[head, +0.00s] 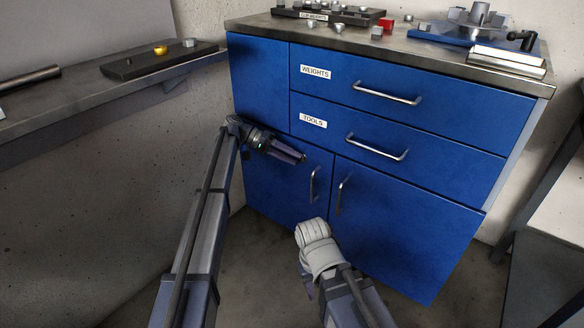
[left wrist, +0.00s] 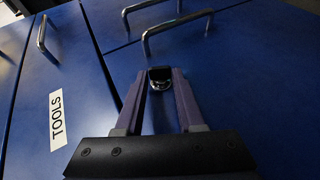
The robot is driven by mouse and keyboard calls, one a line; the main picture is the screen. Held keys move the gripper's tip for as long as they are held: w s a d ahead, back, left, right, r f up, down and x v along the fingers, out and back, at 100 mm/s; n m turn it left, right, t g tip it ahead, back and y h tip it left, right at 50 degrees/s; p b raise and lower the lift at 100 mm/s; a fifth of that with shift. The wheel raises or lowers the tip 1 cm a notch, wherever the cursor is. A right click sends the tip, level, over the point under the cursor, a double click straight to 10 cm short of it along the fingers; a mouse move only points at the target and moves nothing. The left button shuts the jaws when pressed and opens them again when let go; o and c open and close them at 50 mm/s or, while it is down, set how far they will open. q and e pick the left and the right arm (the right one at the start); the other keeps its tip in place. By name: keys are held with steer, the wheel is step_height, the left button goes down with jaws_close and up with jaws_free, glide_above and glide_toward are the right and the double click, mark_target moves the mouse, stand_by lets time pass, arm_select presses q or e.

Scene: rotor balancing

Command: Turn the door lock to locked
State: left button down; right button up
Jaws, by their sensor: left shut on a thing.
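The door lock (left wrist: 160,76) is a small knob with a dark front and a silver rim on the blue cabinet door. It sits between the fingertips of my left gripper (left wrist: 162,82), which is shut on it. In the head view my left gripper (head: 302,158) reaches the upper part of the left cabinet door (head: 268,186) and hides the lock. Whether the knob stands at locked or unlocked cannot be read. My right arm is at the bottom middle; its gripper's fingers (head: 307,284) are mostly hidden behind the wrist.
Both lower doors look closed, with metal handles (head: 314,184) and (head: 341,194) close to the lock. The weights drawer (head: 440,88) and tools drawer (head: 440,148) above are shut. A side bench (head: 100,87) stands at the left. Floor in front is clear.

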arm_select(q)
steer(key=shift+a+f+n+g+h+b, duration=0.1)
steer(key=shift+f+n+g+h+b, duration=0.25)
steer(key=shift+h+b, duration=0.9)
steer(key=shift+f+n+g+h+b, duration=0.25)
steer(key=shift+g+h+b, duration=0.15)
steer(key=shift+b, duration=1.6)
steer(key=c, duration=0.5)
jaws_free()
steer(key=shift+w, duration=0.1)
